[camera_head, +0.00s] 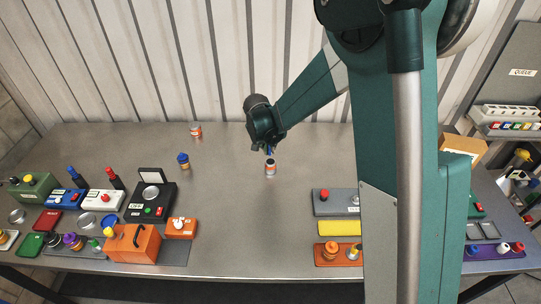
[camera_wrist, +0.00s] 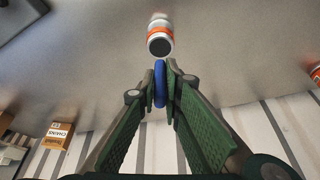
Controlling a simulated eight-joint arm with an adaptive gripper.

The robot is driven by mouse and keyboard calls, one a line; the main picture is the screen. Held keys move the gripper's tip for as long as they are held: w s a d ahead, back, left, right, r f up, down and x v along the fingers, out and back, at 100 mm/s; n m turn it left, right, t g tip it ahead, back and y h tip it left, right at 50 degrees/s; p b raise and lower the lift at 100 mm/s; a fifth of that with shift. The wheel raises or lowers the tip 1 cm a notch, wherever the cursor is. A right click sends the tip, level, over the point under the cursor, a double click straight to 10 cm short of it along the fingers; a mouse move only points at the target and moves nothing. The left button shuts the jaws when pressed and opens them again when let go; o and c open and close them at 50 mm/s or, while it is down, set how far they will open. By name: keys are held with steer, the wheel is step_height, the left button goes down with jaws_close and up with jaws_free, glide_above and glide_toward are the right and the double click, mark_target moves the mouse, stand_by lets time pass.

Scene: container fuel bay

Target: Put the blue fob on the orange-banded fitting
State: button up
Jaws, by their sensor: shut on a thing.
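My gripper (camera_wrist: 160,80) is shut on the blue fob (camera_wrist: 160,88), a thin blue disc seen edge-on between the green fingers. In the head view, my gripper (camera_head: 268,149) hangs just above a small white fitting with an orange band (camera_head: 270,168), standing upright on the grey table. A bit of blue shows at the fingertips there. In the wrist view, the orange-banded fitting (camera_wrist: 160,36) lies straight beyond the fob, with a dark round end towards me. A gap shows between fob and fitting.
Another orange-banded fitting (camera_head: 195,131) stands farther back left; a blue-topped one (camera_head: 183,160) stands left. A grey box with a red button (camera_head: 334,202) stands right. Table around the near fitting is clear.

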mark_target(270, 155)
steer(key=shift+f, duration=0.15)
steer(key=shift+f, duration=2.05)
steer(key=shift+f, duration=0.15)
steer(key=o, duration=0.7)
steer(key=shift+o, duration=0.2)
steer(key=shift+r, duration=0.2)
steer(key=v, duration=1.2)
steer(key=shift+s, duration=0.1)
